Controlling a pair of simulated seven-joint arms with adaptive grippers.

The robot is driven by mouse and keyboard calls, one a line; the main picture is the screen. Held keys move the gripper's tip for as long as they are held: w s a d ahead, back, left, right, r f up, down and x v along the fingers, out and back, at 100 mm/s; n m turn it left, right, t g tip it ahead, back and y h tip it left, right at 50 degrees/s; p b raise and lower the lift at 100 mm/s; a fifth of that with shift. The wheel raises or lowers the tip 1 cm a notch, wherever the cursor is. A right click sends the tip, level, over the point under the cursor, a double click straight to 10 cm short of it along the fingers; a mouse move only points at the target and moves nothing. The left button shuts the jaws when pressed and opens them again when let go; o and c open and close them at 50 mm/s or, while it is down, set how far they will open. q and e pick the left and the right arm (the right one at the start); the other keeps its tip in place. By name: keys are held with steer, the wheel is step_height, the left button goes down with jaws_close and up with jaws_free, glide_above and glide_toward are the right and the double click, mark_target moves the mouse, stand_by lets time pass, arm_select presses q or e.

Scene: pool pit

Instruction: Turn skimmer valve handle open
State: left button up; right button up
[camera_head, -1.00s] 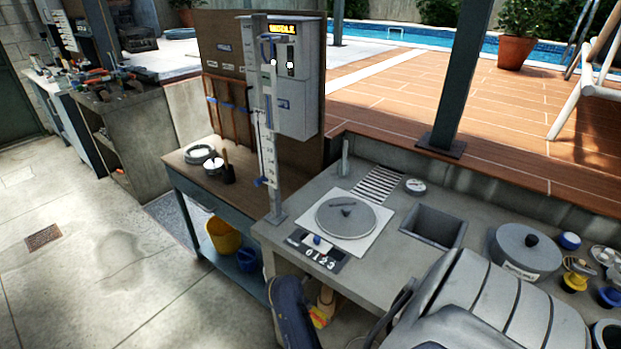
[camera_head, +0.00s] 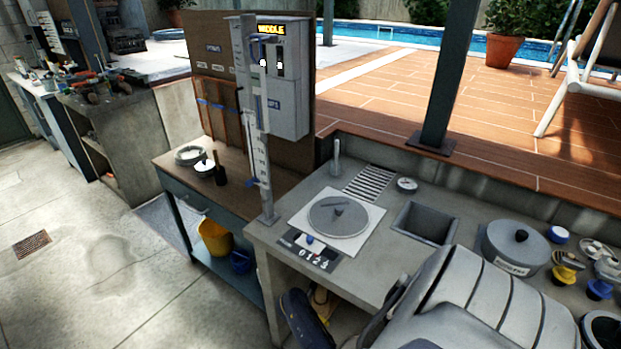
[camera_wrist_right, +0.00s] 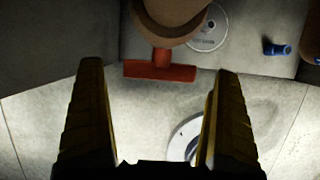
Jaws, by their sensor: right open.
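A red T-shaped valve handle (camera_wrist_right: 150,73) sits below a brown rounded pipe or valve body (camera_wrist_right: 175,20) at the top middle of the right wrist view. My right gripper (camera_wrist_right: 159,69) is open and empty, with yellow-black fingers on either side of the picture. The handle's crossbar shows between the fingertips, and no finger appears to touch it. How far the handle lies ahead of the tips I cannot tell. In the head view the area under the counter's front edge is partly hidden by my arm. My left gripper is not in view.
A white labelled disc (camera_wrist_right: 207,28) and a blue valve-like piece (camera_wrist_right: 277,47) lie near the handle. A grey counter (camera_head: 270,240) holds a round lid (camera_head: 338,216) and a sink. A wooden bench (camera_head: 180,168) stands to the left.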

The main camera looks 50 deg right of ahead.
steer(key=shift+x, duration=0.85)
steer(key=c, duration=1.2)
steer(key=shift+w+g, duration=0.1)
steer(key=shift+g, duration=0.4)
steer(key=shift+c, duration=0.2)
steer(key=shift+g, duration=0.6)
steer(key=shift+o, duration=0.2)
steer(key=shift+d+n+g, duration=0.15)
steer(key=shift+n+g, duration=0.25)
steer(key=shift+g, duration=0.5)
steer(key=shift+d+f+g+h, duration=0.15)
steer(key=shift+g+h, duration=0.15)
steer(key=shift+g, duration=0.2)
steer(key=shift+c, duration=0.2)
